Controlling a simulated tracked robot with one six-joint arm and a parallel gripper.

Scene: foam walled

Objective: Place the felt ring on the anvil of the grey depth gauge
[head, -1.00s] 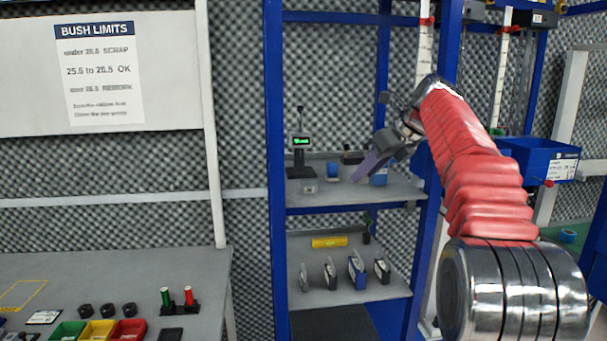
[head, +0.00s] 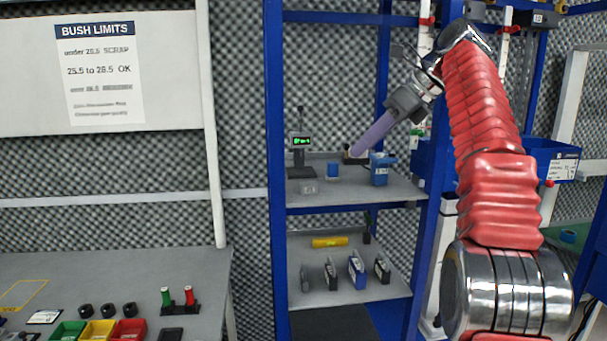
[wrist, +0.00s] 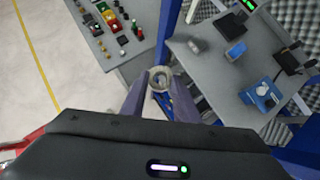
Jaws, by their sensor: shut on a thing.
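The felt ring (wrist: 159,80), a small pale ring, is between the fingertips of my gripper (wrist: 159,78) in the wrist view. My gripper is shut on it and holds it in the air. In the head view my gripper (head: 353,154) points down and left in front of the upper shelf; the ring cannot be made out there. A dark grey stand with a lit green display (head: 301,142), seemingly the depth gauge, stands at the shelf's left. Its display also shows at the top of the wrist view (wrist: 247,5). Its anvil is too small to tell.
On the upper shelf (head: 345,196) are a small grey block (head: 309,186), a blue block (head: 333,170) and a blue device (head: 380,170). Blue posts (head: 276,150) flank the shelf. A yellow cylinder (head: 330,242) lies below. Colored bins (head: 127,331) are on the left bench.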

